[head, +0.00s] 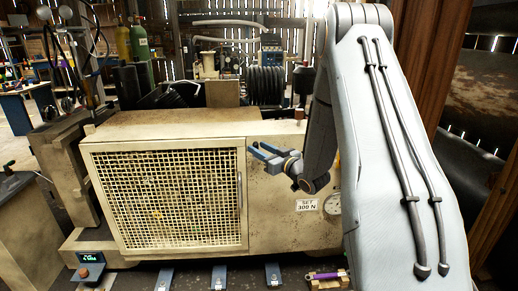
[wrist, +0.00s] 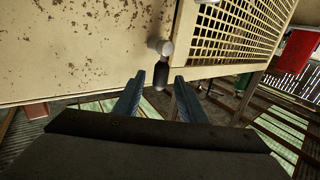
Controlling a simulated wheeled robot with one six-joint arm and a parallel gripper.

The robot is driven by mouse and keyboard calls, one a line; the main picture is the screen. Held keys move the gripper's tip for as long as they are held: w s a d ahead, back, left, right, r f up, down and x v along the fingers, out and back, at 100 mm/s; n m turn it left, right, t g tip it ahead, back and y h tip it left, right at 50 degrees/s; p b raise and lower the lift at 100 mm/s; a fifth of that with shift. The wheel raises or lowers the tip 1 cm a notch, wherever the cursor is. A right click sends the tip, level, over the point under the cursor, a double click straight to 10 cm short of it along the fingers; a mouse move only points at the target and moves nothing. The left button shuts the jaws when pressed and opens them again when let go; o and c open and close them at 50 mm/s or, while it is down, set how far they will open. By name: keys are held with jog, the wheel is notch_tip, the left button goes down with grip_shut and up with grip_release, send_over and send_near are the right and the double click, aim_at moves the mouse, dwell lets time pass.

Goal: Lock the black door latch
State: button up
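The black door latch (wrist: 160,73) shows in the wrist view, just beyond and between my fingertips. It has a dark grip and a pale round pivot (wrist: 165,47), and lies by the mesh door's edge. My gripper (wrist: 157,85) has its two blue fingers apart with nothing between them; whether they touch the latch I cannot tell. In the head view my gripper (head: 259,149) is in front of the panel right of the mesh door (head: 243,165). I cannot make out the latch there. The door looks closed in its frame.
The beige compressor cabinet (head: 285,215) fills the middle. A "SET 300 N" label (head: 307,205) and a gauge (head: 334,204) sit on its right panel. A vertical handle (head: 239,190) is on the door. A purple-handled tool (head: 326,276) lies in front.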

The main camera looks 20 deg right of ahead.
jog(key=shift+w+a, duration=0.15)
jog(key=shift+w, duration=0.2)
grip_shut()
